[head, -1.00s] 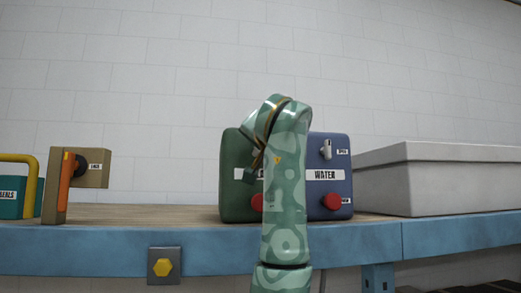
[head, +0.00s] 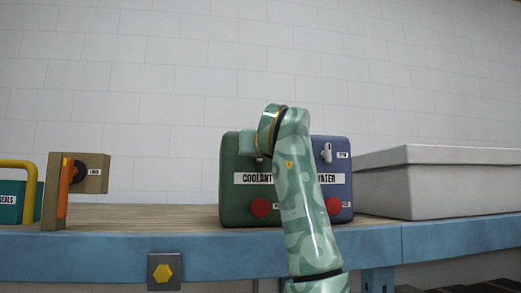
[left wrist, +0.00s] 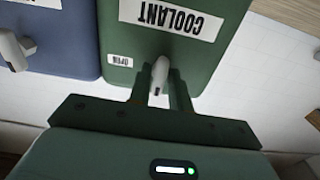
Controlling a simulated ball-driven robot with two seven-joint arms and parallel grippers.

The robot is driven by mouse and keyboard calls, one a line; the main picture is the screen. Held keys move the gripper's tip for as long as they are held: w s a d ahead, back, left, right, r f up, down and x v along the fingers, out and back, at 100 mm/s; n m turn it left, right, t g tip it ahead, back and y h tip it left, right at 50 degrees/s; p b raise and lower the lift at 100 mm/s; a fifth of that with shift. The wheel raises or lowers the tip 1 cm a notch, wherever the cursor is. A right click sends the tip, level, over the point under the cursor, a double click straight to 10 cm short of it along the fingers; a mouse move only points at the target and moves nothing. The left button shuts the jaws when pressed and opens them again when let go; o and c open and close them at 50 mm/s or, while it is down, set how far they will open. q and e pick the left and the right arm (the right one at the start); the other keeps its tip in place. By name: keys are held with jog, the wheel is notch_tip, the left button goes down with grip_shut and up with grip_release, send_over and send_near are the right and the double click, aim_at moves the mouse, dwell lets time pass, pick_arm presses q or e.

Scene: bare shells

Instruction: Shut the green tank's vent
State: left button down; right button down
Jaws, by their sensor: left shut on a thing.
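The green tank (head: 236,205), labelled COOLANT, stands on the bench with a red round knob (head: 262,207) low on its front. It shows upside down in the left wrist view (left wrist: 225,50). Its vent lever (left wrist: 159,75) is a small pale handle beside a label (left wrist: 120,61) that seems to read OPEN. My left gripper (left wrist: 160,92) is shut on this lever, with a finger on each side. In the head view my left gripper (head: 250,143) is at the tank's upper front, and my arm hides the vent. My right gripper is not in view.
A blue WATER tank (head: 343,185) stands right beside the green one, with its own pale lever (head: 327,152) and red knob (head: 333,206). A grey lidded box (head: 440,185) is at right. A brown block with an orange bar (head: 90,172) and a teal SEALS box (head: 8,208) are at left.

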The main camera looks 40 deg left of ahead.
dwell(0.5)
pick_arm(q)
jog(key=c, duration=1.4)
grip_release()
jog(key=shift+c, duration=0.2)
jog(key=shift+d, duration=0.1)
jog(key=b+v, duration=0.6)
jog(key=v, duration=1)
jog(key=shift+d, duration=0.2)
